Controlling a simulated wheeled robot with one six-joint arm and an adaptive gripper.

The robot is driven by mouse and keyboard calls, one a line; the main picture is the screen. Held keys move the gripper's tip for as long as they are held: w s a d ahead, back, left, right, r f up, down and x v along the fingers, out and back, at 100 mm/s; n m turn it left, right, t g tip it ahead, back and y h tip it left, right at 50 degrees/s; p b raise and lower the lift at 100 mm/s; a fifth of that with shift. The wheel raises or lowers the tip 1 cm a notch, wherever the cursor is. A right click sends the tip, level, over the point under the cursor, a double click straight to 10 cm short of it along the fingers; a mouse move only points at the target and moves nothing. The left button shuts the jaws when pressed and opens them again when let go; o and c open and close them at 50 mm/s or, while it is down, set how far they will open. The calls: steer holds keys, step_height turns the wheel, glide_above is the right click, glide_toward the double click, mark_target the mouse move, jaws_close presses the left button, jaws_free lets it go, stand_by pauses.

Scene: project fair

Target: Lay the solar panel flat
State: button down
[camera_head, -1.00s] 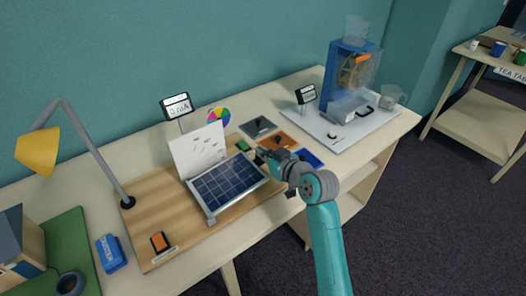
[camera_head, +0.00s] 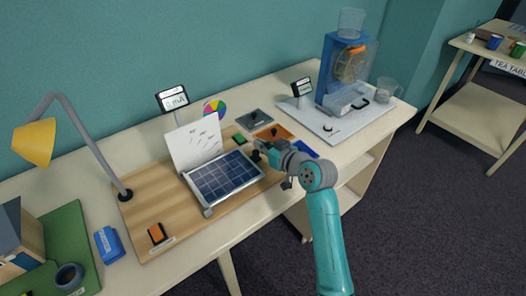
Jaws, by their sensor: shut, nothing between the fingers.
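The solar panel (camera_head: 225,179) is a dark blue gridded plate with a pale frame. It sits tilted on the wooden board (camera_head: 150,205), and a white card with dark marks (camera_head: 195,145) stands behind it. My gripper (camera_head: 258,151) is shut and empty at the panel's right edge, near a small dark knob (camera_head: 256,157). I cannot tell whether it touches the panel or the knob. The fingertips are small and partly hidden by my own wrist.
A yellow desk lamp (camera_head: 35,143) stands at left. An orange switch (camera_head: 157,234) is on the board's front. A meter (camera_head: 173,100) stands behind. Coloured tiles lie right of the board, near my arm. A blue water-wheel rig (camera_head: 345,70) stands at back right.

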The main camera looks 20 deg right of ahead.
steer(key=shift+w+r, duration=0.15)
steer(key=shift+r, duration=0.7)
steer(key=v, duration=1)
steer(key=s+f+m, duration=0.1)
steer(key=s+f, duration=0.2)
steer(key=s+a+f+m+h, duration=0.1)
steer(key=s+f, duration=0.2)
steer(key=f, duration=0.1)
steer(key=s+f+h, duration=0.1)
steer(key=s+f, duration=0.2)
steer(key=shift+a+f+m, duration=0.25)
steer(key=shift+f+m, duration=0.05)
steer(key=shift+m, duration=0.1)
steer(key=s+f+m+h, duration=0.1)
steer(key=s+f+h, duration=0.35)
steer(key=s, duration=0.75)
steer(key=s+a+r, duration=0.1)
steer(key=s, duration=1.1)
steer(key=s+a+r+n+y, duration=0.1)
steer(key=s+r, duration=0.1)
steer(key=s, duration=1)
steer(key=shift+s+a+t, duration=0.25)
steer(key=shift+s+t, duration=0.15)
steer(key=shift+y, duration=0.25)
